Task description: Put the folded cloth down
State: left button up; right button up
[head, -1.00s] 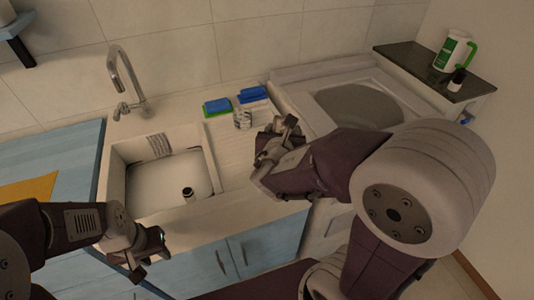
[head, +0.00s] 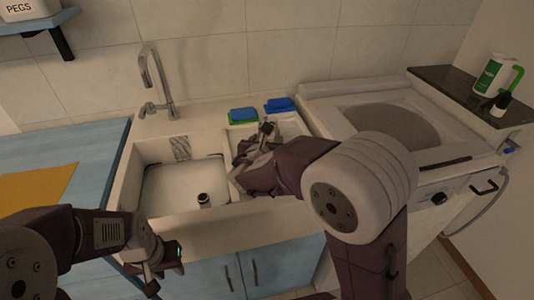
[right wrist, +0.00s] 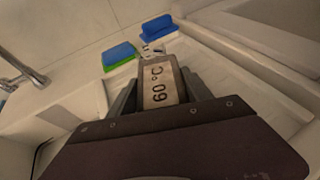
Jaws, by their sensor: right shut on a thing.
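My right gripper (head: 262,138) is over the ribbed draining board right of the sink. In the right wrist view it is shut on a small pale piece printed "60 °C" (right wrist: 158,84), which I take for the folded cloth. A patterned grey-white bit (right wrist: 152,50) shows just beyond it; whether it is part of the same thing I cannot tell. In the head view the gripper mostly hides the cloth, and its height over the board is unclear. My left gripper (head: 165,268) hangs in front of the counter; I cannot tell how far its fingers are apart.
A blue-and-green sponge (head: 243,116) and a blue one (head: 280,105) lie behind my right gripper. The sink (head: 185,190) is left of it, with a tap (head: 155,85) behind. A washing machine (head: 440,185) stands right. A yellow sheet (head: 35,188) lies on the blue counter (head: 95,150).

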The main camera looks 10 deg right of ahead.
notch_tip(320, 180, down, 3)
jog(key=shift+f+b, duration=0.15)
jog(key=shift+b, duration=0.6)
jog(key=shift+f, duration=0.4)
jog(key=shift+r, duration=0.1)
jog(key=shift+f+b, duration=0.3)
jog(key=shift+b, duration=0.05)
jog(key=o, duration=1.5)
jog(key=shift+r, duration=0.1)
jog(key=shift+c, duration=0.2)
jog(key=shift+r, duration=0.1)
